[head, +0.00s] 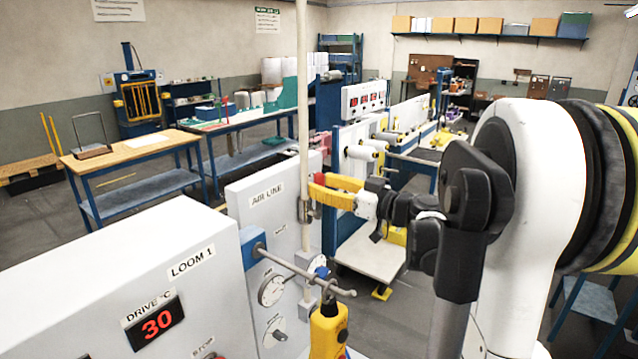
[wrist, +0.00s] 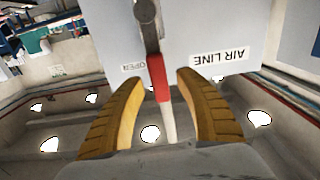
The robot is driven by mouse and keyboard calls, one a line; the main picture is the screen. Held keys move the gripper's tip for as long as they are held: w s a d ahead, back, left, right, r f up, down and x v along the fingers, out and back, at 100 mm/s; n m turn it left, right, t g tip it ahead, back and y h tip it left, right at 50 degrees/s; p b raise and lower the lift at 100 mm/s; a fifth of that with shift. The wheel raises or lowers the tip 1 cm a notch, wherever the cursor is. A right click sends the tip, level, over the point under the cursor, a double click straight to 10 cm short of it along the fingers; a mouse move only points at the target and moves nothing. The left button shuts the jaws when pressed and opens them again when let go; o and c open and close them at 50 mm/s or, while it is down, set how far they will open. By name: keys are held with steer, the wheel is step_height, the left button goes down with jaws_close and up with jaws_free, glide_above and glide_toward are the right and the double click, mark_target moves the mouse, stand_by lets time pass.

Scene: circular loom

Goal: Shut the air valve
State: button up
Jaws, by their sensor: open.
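The air valve sits on the pale air line panel (head: 243,226), which carries an "AIR LINE" label. The wrist view shows the panel upside down, with a metal valve body (wrist: 147,22) and a red lever (wrist: 158,80) lying in line with the pipe, beside a label that seems to read "OPEN". My gripper (head: 316,186) has yellow fingers and is at the pipe in the head view. In the wrist view my gripper (wrist: 160,79) is open, one finger on each side of the lever, with gaps showing.
A tall pale pipe (head: 303,95) rises at the panel. The Loom 1 cabinet (head: 130,260) stands in front left, with a metal rod (head: 300,270) and a yellow device (head: 328,332) near the panel's gauges. A wooden-topped bench (head: 125,153) is behind left.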

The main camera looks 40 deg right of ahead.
steer(key=shift+w+a, duration=0.2)
steer(key=shift+w, duration=0.3)
steer(key=shift+c, duration=0.2)
jaws_close()
